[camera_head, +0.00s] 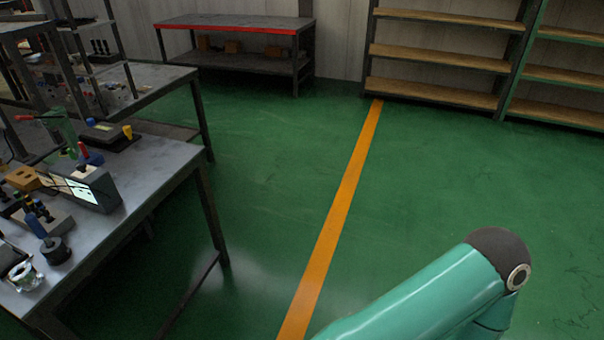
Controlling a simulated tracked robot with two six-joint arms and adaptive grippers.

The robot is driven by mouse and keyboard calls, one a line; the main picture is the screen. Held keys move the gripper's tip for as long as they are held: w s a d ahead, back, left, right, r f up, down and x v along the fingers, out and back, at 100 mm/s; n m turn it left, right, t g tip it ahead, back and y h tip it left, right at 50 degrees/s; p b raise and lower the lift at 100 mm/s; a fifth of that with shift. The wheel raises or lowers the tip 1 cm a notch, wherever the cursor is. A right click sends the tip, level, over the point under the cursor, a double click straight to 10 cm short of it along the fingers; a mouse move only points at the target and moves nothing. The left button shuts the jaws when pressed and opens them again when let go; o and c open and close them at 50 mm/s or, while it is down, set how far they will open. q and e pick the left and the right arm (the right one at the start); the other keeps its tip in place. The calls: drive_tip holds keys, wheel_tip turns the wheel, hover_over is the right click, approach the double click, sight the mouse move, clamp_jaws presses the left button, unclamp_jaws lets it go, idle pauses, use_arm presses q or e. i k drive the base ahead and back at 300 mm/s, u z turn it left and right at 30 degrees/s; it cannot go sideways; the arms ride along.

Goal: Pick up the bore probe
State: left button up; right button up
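I cannot tell for certain which object is the bore probe. A blue-handled tool (37,226) stands tilted at a black round piece (55,251) near the front of the left workbench (150,175). Behind it, a grey block (47,219) holds several small dark pieces with blue and yellow tops. A box with a lit screen (83,190) stands to the right of these. Neither of my grippers shows in the head view. Only a teal link of one of my arms shows at the lower right, over the floor and away from the bench.
The bench also bears a green stand with a red handle (60,130), a tan block (23,178), a dark tray (108,137) and a shiny clear piece (26,277). A red-edged bench (235,25) and shelves (440,58) stand behind. The green floor is clear.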

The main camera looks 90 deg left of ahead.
sight(36, 225)
drive_tip(key=z, duration=0.5)
drive_tip(key=i, duration=0.25)
drive_tip(key=u, duration=2.1)
drive_tip(key=i, duration=0.15)
drive_tip(key=u, duration=1.9)
drive_tip(key=i, duration=0.25)
drive_tip(key=u, duration=1.55)
drive_tip(key=k, duration=0.5)
drive_tip(key=u, duration=0.5)
drive_tip(key=i, duration=1.55)
drive_tip(key=z, duration=0.5)
